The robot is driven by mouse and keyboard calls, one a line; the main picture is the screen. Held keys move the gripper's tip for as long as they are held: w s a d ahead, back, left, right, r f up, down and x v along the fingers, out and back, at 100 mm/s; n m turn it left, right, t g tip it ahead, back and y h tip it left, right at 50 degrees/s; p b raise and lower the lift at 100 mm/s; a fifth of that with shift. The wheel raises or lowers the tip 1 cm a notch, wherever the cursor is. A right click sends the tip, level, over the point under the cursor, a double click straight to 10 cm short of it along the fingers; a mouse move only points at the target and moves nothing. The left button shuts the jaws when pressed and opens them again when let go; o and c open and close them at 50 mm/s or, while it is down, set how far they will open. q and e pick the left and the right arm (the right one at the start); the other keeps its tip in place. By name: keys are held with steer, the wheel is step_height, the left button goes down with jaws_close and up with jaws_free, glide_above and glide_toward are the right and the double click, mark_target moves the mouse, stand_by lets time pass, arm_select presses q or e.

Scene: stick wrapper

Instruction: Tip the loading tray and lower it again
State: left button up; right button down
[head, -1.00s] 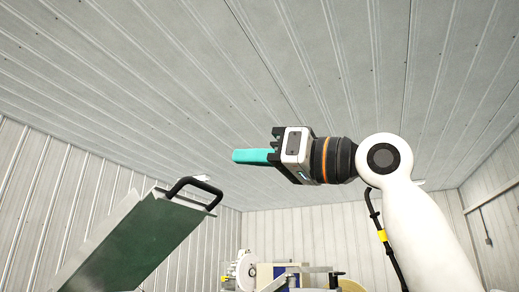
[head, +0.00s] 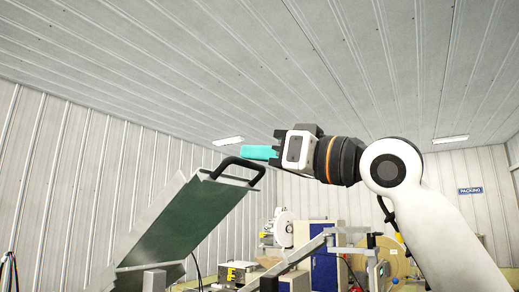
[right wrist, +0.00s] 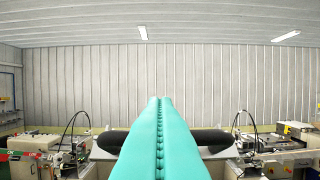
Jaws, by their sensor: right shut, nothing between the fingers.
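The loading tray (head: 190,222) is a green-faced metal tray, tipped up steeply at the left of the head view. Its black handle (head: 240,162) is at its raised upper end. My right gripper (head: 258,153) has teal fingers, shut with nothing between them, and appears just above and beside the handle in the head view. In the right wrist view the closed teal fingers (right wrist: 158,140) point forward, and the black handle (right wrist: 205,137) shows behind them on both sides. Whether they touch the handle I cannot tell. My left gripper is not in view.
Behind the tray stands the wrapping machine, with a white reel (head: 283,228), a blue and white box (head: 322,255) and a tan reel (head: 382,258). A blue packing sign (head: 470,190) is on the back wall. The space above the tray is free.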

steer(key=s+d+f+t+y+b, duration=0.1)
steer(key=d+f+t+y+b, duration=0.1)
steer(key=f+b, duration=0.8)
steer(key=s+d+f+t+y+b, duration=0.2)
steer(key=d+f+y+b, duration=0.1)
steer(key=f+b, duration=0.8)
steer(key=b, duration=0.4)
steer(key=shift+s+y, duration=0.3)
steer(key=shift+d, duration=0.1)
